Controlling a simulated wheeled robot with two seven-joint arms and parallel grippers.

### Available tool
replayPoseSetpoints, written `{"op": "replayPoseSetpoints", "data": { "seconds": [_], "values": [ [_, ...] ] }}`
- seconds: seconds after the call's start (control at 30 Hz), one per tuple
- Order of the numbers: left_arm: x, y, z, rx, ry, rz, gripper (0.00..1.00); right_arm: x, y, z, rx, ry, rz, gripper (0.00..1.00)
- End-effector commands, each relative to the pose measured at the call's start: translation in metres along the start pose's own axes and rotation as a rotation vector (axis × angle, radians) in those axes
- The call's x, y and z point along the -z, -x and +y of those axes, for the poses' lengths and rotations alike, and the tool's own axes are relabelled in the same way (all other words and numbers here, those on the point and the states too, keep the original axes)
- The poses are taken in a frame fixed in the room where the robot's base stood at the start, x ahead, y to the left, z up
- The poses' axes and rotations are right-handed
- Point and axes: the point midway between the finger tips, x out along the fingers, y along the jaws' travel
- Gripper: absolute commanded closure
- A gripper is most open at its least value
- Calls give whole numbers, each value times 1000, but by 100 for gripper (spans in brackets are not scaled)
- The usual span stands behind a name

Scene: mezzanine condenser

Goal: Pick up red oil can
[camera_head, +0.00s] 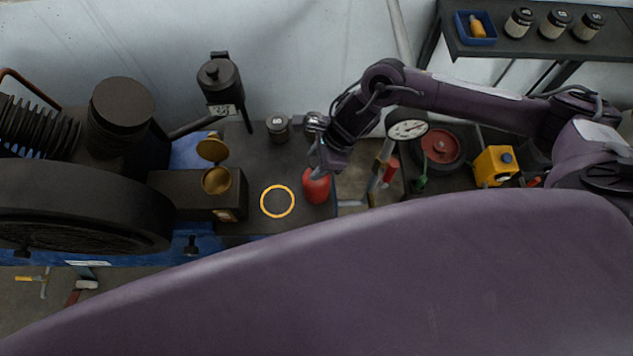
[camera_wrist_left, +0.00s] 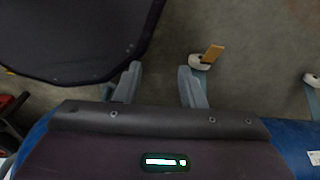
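The red oil can (camera_head: 317,190) stands near the right end of the dark bench top, right of a yellow ring. My right gripper (camera_head: 322,165) is at the can's top, reaching down from above. Its fingers overlap the upper part of the can, and I cannot tell whether they are closed on it. In the left wrist view, my left gripper (camera_wrist_left: 160,72) is open, with its two fingers apart and nothing between them. It is not seen in the head view.
The yellow ring (camera_head: 277,201) lies flat on the bench top. A jar (camera_head: 278,128) stands behind it, and a brass lidded cup (camera_head: 216,180) is to the left. A gauge (camera_head: 407,130) and a yellow box (camera_head: 494,166) are to the right. A shelf (camera_head: 480,48) holds several jars.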

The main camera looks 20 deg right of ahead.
Motion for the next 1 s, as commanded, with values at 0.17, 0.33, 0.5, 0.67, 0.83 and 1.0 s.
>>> {"op": "replayPoseSetpoints", "data": {
  "seconds": [0.17, 0.33, 0.5, 0.67, 0.83, 1.0],
  "values": [
    [-12, 0, 2, -2, 0, -17, 64, 0, 0, 0, 0, 0, 0, 82],
    [-12, 0, 2, -2, 0, -18, 64, 0, 0, 0, 0, 0, 0, 100],
    [-10, 0, 2, -2, 0, -15, 64, 0, 0, 0, 1, 0, 0, 100],
    [-6, 0, 1, -1, 1, -10, 64, -2, 2, -1, 3, 1, -3, 100],
    [-4, 0, 1, -1, 1, -7, 64, -2, 2, -1, 3, 1, -3, 100],
    [-4, -1, 1, -1, 1, -7, 64, -6, 10, -2, 4, 3, -4, 100]
  ]
}}
